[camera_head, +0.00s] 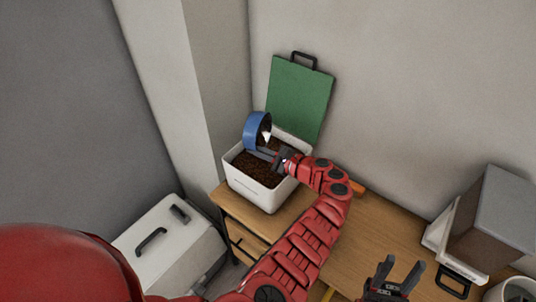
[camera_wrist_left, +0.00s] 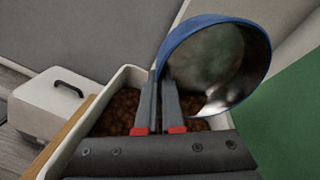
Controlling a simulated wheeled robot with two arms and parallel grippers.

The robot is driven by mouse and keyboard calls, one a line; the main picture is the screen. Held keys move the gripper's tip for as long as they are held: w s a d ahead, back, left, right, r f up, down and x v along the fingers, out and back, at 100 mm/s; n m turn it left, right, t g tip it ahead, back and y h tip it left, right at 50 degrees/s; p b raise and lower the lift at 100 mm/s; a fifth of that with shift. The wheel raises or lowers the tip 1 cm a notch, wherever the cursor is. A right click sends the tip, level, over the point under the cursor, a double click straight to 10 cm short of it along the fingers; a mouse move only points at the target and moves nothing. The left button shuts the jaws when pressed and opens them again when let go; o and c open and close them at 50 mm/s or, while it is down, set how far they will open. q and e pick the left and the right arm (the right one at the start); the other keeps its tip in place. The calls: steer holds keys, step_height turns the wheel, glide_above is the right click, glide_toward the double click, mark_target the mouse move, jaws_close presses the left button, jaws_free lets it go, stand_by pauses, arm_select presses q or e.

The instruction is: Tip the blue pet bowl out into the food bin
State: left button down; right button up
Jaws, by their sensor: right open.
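My left gripper (camera_head: 262,153) is shut on the rim of the blue pet bowl (camera_head: 251,131) and holds it above the food bin (camera_head: 254,189). The bowl is tipped steeply onto its side. In the left wrist view the bowl (camera_wrist_left: 262,48) shows a shiny metal inside, with no food visible on the part in view. The white bin is open and holds brown kibble; its wall also shows in the left wrist view (camera_wrist_left: 62,160). My right gripper (camera_head: 397,275) is open and empty, low in the head view.
A green lid (camera_head: 298,98) with a dark handle stands upright against the wall behind the bin. A white box (camera_head: 170,245) with a handle is at the lower left. A grey container (camera_head: 490,225) stands at the right. The wooden counter (camera_head: 385,230) between is mostly clear.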

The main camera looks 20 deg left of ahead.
mark_target(246, 134)
arm_select(q)
steer(key=shift+f, duration=0.1)
steer(key=shift+s+d+r+m+t+y+b, duration=0.1)
steer(key=shift+d+r+m+t+y+b, duration=0.2)
steer(key=shift+r+y+b, duration=1)
steer(key=shift+d+r+m+t+y+b, duration=0.1)
steer(key=shift+d+r+t+y+b, duration=0.45)
steer(key=shift+b, duration=1.2)
stand_by(0.4)
steer(key=shift+d+r+m+t+y+b, duration=0.15)
steer(key=shift+r+m+t+y+b, duration=0.1)
steer(key=shift+r+y+b, duration=0.4)
steer(key=shift+d+r+m+t+y+b, duration=0.15)
steer(key=shift+d+r+t+y+b, duration=0.1)
steer(key=shift+r+y+b, duration=0.4)
steer(key=shift+d+r+m+t+y+b, duration=0.1)
steer(key=shift+r+m+t+y+b, duration=0.15)
steer(key=shift+r+y+b, duration=0.4)
stand_by(2.5)
